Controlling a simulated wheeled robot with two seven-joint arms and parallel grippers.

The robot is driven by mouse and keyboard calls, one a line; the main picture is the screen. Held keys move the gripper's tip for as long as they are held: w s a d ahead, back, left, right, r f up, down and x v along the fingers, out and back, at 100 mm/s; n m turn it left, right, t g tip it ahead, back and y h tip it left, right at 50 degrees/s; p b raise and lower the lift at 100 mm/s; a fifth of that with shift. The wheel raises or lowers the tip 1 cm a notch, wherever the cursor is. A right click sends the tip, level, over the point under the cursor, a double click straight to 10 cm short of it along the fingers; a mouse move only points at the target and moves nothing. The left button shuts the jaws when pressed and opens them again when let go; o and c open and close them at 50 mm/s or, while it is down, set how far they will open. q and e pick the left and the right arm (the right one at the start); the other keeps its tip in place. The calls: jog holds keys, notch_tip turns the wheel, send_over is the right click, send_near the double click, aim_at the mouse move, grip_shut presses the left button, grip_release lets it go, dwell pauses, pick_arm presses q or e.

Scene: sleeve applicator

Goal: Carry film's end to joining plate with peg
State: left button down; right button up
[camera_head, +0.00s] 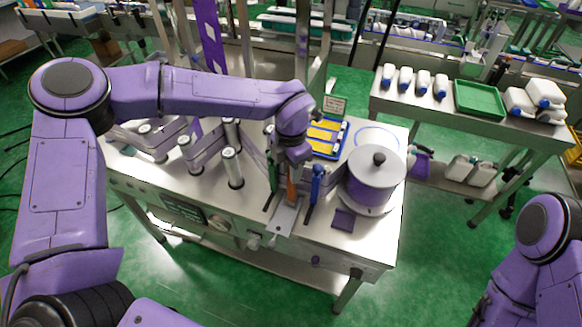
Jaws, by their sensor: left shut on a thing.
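My left gripper (292,162) points down over the right half of the steel machine table (255,232). It is shut, apparently on an upright orange peg (292,188) directly below it; the fingertips are small and partly hidden. Purple film (206,153) runs between the silver rollers (232,167) toward the gripper; its end is hard to make out. A flat silver plate (284,219), which looks like the joining plate, lies just below the orange peg in the picture. Whether they touch, I cannot tell. My right arm shows at the right edge, with its gripper out of view.
A blue upright post (316,182) stands close right of the gripper and a green one (273,172) close left. A purple drum with a black knob (374,180) stands at the table's right. A blue tray with yellow pieces (328,137) lies behind. A side table holds a green tray (480,98).

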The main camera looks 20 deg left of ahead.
pick_arm(q)
jog(key=shift+f, duration=0.2)
grip_release()
dwell(0.3)
jog(key=shift+r, duration=0.15)
jog(key=shift+r+p, duration=0.95)
jog(key=shift+p, duration=0.05)
jog(key=shift+r+p, duration=2.65)
jog(key=shift+r, duration=0.3)
jog(key=shift+f, duration=0.1)
